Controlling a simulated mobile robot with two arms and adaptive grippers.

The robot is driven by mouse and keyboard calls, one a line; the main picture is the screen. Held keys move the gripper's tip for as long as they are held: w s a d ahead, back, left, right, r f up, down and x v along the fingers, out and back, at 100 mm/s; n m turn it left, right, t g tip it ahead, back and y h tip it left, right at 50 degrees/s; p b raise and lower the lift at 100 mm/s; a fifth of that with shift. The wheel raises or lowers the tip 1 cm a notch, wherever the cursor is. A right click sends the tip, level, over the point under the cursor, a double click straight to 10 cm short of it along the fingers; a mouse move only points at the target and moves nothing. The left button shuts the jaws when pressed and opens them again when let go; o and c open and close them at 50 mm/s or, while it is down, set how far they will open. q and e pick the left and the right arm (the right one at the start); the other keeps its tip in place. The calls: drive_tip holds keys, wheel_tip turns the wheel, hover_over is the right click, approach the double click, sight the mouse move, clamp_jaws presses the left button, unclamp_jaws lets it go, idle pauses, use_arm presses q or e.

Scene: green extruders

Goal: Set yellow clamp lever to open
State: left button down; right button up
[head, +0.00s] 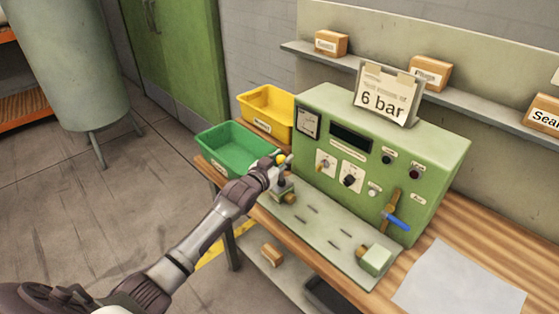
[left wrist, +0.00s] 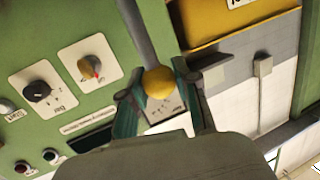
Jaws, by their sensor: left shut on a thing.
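The yellow clamp lever shows as a round yellow ball knob (head: 281,159) above the left end of the machine's plate, near the clamp (head: 284,188). In the left wrist view the yellow knob (left wrist: 160,82) sits on the end of a grey rod (left wrist: 136,28). My left gripper (head: 279,163) reaches in from the left and is shut on the knob. In the left wrist view its two fingers (left wrist: 162,92) stand on either side of the knob. The gripper hides part of the clamp and lever in the head view. My right gripper is not in view.
The green machine (head: 440,160) stands close behind the gripper, with knobs, a blue-handled lever (head: 396,219) and a "6 bar" sign (head: 384,97). A green bin (head: 225,148) and a yellow bin (head: 265,106) stand to its left. White paper (head: 460,280) lies front right.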

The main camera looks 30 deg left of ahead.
use_arm(q)
drive_tip(key=shift+d+r, duration=0.1)
drive_tip(key=shift+r, duration=0.1)
drive_tip(key=c, duration=1.2)
unclamp_jaws()
drive_tip(key=o, duration=0.4)
drive_tip(key=shift+w+d+f, duration=0.1)
drive_tip(key=shift+w+f, duration=0.05)
drive_tip(key=shift+s, duration=0.3)
drive_tip(key=s, duration=0.3)
drive_tip(key=s+r, duration=0.1)
drive_tip(key=s, duration=0.3)
drive_tip(key=s+a, duration=0.1)
drive_tip(key=s, duration=0.3)
drive_tip(key=shift+s+r, duration=0.2)
drive_tip(key=shift+r, duration=0.05)
